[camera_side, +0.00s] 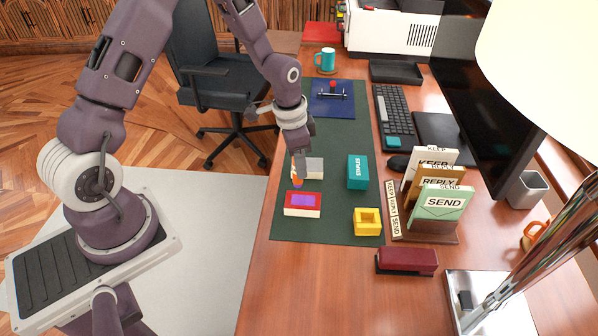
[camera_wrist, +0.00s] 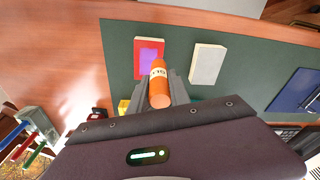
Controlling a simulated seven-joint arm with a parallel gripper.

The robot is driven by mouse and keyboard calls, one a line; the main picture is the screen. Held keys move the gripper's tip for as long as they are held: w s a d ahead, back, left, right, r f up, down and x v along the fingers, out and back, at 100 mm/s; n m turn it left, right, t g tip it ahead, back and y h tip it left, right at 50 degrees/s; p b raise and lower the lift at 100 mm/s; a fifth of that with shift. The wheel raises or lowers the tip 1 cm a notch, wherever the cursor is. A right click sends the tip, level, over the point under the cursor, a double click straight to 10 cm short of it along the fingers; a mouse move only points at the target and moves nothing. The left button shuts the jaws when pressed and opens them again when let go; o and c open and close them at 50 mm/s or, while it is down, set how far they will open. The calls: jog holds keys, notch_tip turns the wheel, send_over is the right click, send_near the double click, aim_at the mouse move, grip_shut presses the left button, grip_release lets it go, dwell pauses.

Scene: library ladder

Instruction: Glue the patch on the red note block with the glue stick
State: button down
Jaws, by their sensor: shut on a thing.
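The red note block (camera_side: 303,209) lies near the front left edge of the dark green mat, with a purple patch (camera_side: 303,200) on its top. The block (camera_wrist: 139,45) and the patch (camera_wrist: 149,57) also show in the wrist view. My gripper (camera_side: 298,172) is shut on the orange glue stick (camera_wrist: 160,86), a cylinder with a white label band.
A grey-white block (camera_side: 314,168) lies close beside the gripper. A teal staples box (camera_side: 358,172) and a yellow holder (camera_side: 368,222) with a square opening stand to the right on the mat (camera_side: 335,130). The letter rack (camera_side: 425,230) and dark red stapler (camera_side: 407,261) are farther right.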

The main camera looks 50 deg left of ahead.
jog(key=shift+r, duration=2.4)
